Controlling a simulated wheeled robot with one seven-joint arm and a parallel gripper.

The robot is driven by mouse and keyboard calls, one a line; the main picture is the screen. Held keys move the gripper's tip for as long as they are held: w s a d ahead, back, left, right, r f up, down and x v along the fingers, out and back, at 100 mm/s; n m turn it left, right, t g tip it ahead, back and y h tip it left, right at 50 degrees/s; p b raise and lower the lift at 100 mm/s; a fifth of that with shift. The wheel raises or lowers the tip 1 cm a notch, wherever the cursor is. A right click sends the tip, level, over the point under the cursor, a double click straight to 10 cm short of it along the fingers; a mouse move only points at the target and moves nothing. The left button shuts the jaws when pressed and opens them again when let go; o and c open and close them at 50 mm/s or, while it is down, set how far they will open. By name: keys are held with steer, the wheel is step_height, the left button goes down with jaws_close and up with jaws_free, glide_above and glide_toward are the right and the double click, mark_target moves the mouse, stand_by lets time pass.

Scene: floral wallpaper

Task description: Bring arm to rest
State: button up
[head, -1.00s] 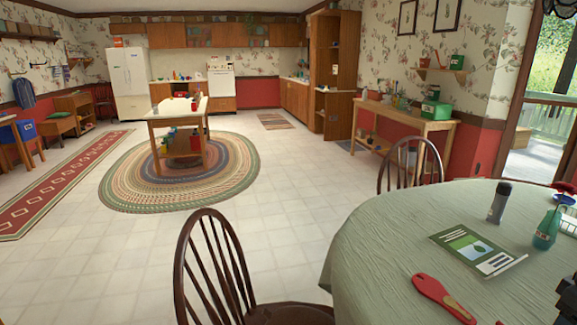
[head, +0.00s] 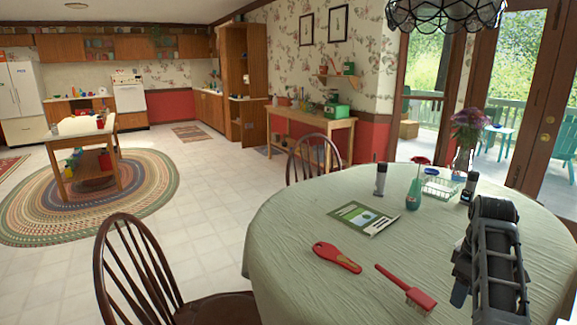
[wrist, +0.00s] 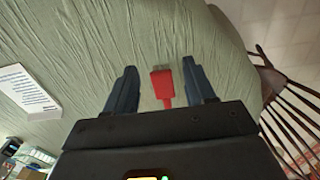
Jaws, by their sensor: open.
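My gripper (wrist: 159,68) is open in the wrist view, with its two dark fingers apart and pointing toward the tablecloth. A red brush (wrist: 161,84) shows between the fingers, and nothing is clamped. In the head view the red brush (head: 405,288) lies on the round table (head: 290,235). My arm (head: 492,245) reaches over the right part of the table, to the right of the brush. The fingers are mostly hidden there.
A red spatula-like tool (head: 336,257), a green-and-white booklet (head: 363,218), a grey bottle (head: 381,180), a green bottle (head: 413,193) and a wire basket (head: 440,187) are on the table. Dark chairs (head: 140,265) stand around it. The floor at left is open.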

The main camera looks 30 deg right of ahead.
steer(key=s+a+f+t+h, duration=0.2)
steer(key=s+a+f+h, duration=0.15)
steer(key=a+f, duration=0.65)
steer(key=s+a+f+t+h, duration=0.1)
steer(key=s+a+f+t, duration=0.3)
steer(key=s+a, duration=0.3)
steer(key=s+a+r+t+y, duration=0.1)
steer(key=s+a+r+t, duration=0.3)
steer(key=a, duration=0.3)
steer(key=s+a+r+t+y, duration=0.1)
steer(key=s+a+r, duration=0.35)
steer(key=a, duration=0.35)
steer(key=s+a+r+t+y, duration=0.1)
steer(key=s+a+r, duration=0.2)
steer(key=r, duration=0.4)
steer(key=s+a+r+t+y, duration=0.1)
steer(key=s+a+r+t, duration=0.1)
steer(key=s+a+r, duration=0.2)
step_height(320, 180, up, 3)
steer(key=shift+s+f+m+t+y, duration=0.1)
steer(key=shift+s+m+t+y, duration=0.25)
steer(key=shift+s, duration=0.35)
